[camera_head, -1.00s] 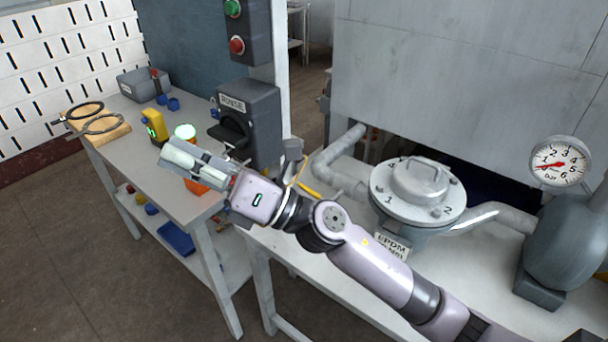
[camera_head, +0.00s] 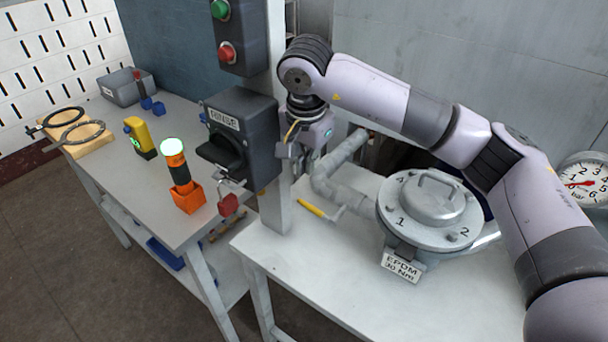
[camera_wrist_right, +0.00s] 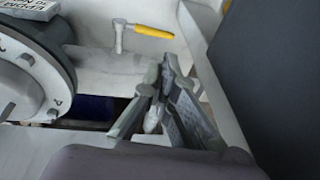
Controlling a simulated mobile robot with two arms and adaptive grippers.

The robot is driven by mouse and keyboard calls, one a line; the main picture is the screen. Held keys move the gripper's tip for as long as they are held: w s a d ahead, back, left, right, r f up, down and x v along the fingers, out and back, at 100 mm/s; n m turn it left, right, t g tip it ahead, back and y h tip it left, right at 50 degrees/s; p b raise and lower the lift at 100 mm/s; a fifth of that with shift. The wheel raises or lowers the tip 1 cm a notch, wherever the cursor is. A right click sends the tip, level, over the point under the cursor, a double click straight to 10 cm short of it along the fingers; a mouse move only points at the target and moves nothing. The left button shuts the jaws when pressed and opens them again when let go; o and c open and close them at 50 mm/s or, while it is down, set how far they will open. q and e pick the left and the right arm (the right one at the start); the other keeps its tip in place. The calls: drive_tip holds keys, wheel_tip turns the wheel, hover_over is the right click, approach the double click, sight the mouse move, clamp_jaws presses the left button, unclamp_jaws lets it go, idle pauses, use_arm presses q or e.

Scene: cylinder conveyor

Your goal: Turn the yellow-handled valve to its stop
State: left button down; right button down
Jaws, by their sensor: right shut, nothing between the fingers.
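The valve's yellow handle (camera_head: 312,208) lies low on its grey metal stem, beside the pipe and left of the round flanged housing. It also shows at the top of the right wrist view (camera_wrist_right: 152,32), pointing right from its stem. My right gripper (camera_head: 288,151) is behind the RINSE switch box and by the post, partly hidden in the head view. Its fingers (camera_wrist_right: 165,75) are shut and empty in the right wrist view. They are apart from the yellow handle, which is nearer the table's front. My left gripper is not in view.
The RINSE switch box (camera_head: 240,140) and its post stand close left of the handle. The flanged housing (camera_head: 420,225) is to the right, a pressure gauge (camera_head: 584,183) farther right. An orange lamp (camera_head: 178,170) stands on the left bench. The tabletop in front of the handle is clear.

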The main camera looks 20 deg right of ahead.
sight(308, 204)
drive_tip(key=p+x, duration=0.1)
drive_tip(key=x, duration=0.3)
drive_tip(key=p+x, duration=0.1)
drive_tip(key=x, duration=0.3)
drive_tip(key=p+x, duration=0.1)
drive_tip(key=x, duration=0.3)
drive_tip(key=shift+s+f, duration=0.2)
drive_tip(key=shift+s, duration=0.15)
